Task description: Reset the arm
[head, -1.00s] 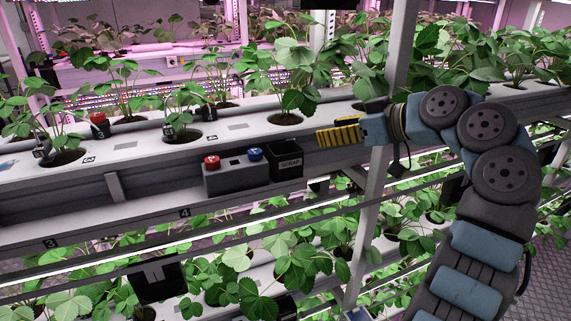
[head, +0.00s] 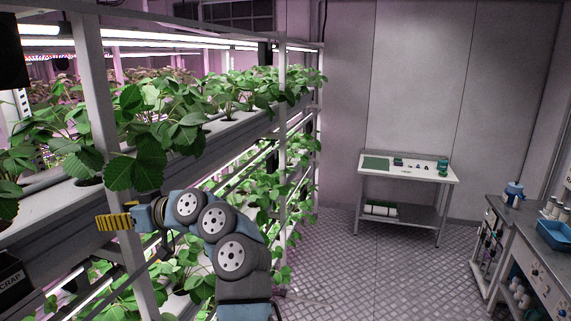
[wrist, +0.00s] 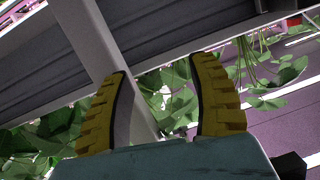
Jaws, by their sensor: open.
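My gripper (head: 115,222) has yellow ribbed fingers and sits at the end of my folded blue and dark arm, at the left of the head view. It points left, beside the rack's upright post. In the wrist view my gripper (wrist: 160,95) shows two yellow fingers spread apart with nothing between them. A grey rack post (wrist: 100,45) and green leaves show beyond the fingers; I cannot tell whether anything touches.
The plant rack (head: 235,124) with leafy plants runs along the left. A scrap bin (head: 14,282) is at the lower left edge. A white table (head: 405,172) stands at the back wall. A workbench (head: 540,245) is at the right. The floor (head: 390,275) between is clear.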

